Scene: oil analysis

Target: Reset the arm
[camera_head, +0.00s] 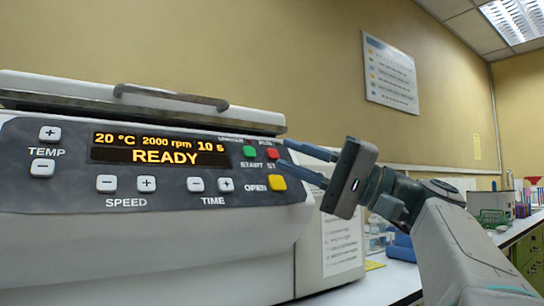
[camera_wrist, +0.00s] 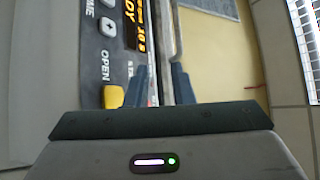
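My gripper (camera_head: 282,155) is at the right end of the centrifuge's control panel, by the green start button (camera_head: 250,152) and the red stop button (camera_head: 272,153). Its two blue-grey fingers point left toward the panel with a gap between them, and I see nothing held. In the wrist view the fingers (camera_wrist: 158,78) also stand apart, beside the yellow open button (camera_wrist: 113,97). I cannot tell whether a fingertip touches the panel. My arm reaches in from the lower right.
The white centrifuge (camera_head: 150,255) fills the left, its display (camera_head: 160,148) reading READY, 20 °C, 2000 rpm, 10 s. Its handled lid (camera_head: 60,85) lies on top. A white bench (camera_head: 375,285) runs right, with racks (camera_head: 495,205) farther back. A poster (camera_head: 390,73) hangs on the wall.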

